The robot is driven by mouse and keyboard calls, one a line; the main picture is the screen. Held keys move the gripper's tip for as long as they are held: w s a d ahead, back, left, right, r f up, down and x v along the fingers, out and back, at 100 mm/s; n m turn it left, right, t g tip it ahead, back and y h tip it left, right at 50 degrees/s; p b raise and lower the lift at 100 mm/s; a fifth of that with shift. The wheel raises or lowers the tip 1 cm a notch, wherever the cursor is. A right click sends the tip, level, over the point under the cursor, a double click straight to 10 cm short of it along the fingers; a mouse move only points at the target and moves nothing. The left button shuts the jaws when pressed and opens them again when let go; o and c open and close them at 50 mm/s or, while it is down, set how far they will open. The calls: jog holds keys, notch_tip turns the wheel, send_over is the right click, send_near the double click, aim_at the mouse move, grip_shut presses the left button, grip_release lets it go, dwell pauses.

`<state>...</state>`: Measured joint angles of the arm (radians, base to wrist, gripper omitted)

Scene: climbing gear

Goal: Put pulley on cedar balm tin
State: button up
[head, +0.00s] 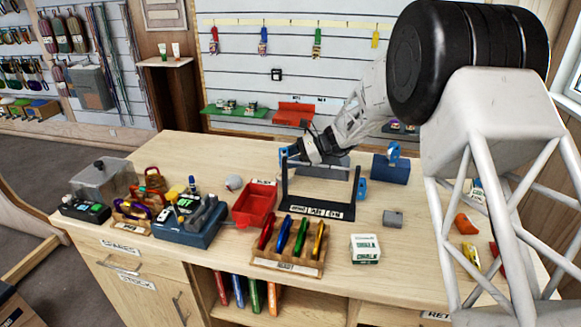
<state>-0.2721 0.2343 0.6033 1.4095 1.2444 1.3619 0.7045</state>
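My gripper (300,152) is behind the upper left of a black frame stand (318,210) on the workbench. Its fingers are small and dark, and I cannot tell whether they are open or shut. A small blue piece (284,157) is close to the gripper at the stand's left post; contact is unclear. Another blue piece (362,188) is at the right post. A blue pulley-like part (393,151) stands on a dark blue block (391,171). I cannot tell which is the pulley. No tin is readable as cedar balm; small round tins (230,107) sit on the green wall shelf.
On the bench are a red bin (255,204), a rack of coloured carabiners (290,250), a chalk box (365,248), a grey block (393,218), a pale round item (234,183) and a blue tool caddy (190,230). Bare wood shows around the chalk box.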

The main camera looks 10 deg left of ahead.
aim_at(290, 175)
jog(key=shift+f, duration=1.7)
jog(key=shift+f, duration=0.1)
jog(key=o, duration=1)
jog(key=shift+c, duration=0.2)
jog(key=shift+d, duration=0.1)
jog(key=v, duration=1.2)
jog(key=shift+r, duration=0.3)
